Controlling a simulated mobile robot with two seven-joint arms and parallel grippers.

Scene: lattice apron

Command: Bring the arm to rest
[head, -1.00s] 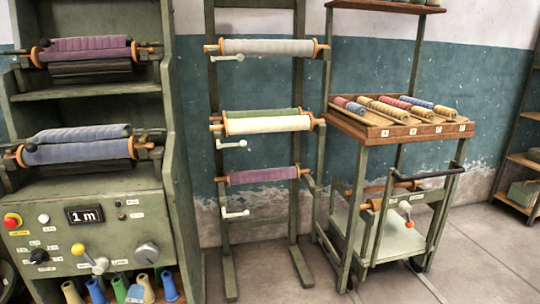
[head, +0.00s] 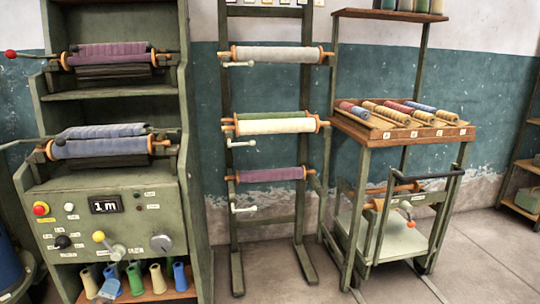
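Neither of my grippers nor my arms shows in the head view. A green machine (head: 195,150) with purple and blue cloth rolls stands at the left. Its front panel (head: 95,205) carries a small display reading "1 m", a red button, a yellow-knobbed lever and a grey dial.
A green rack (head: 228,190) with several cloth rolls stands against the wall in the middle. A wheeled trolley (head: 362,140) with a wooden tray of thread spools stands right of it. Shelves (head: 522,203) are at the right edge. Floor (head: 480,262) is clear at the lower right.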

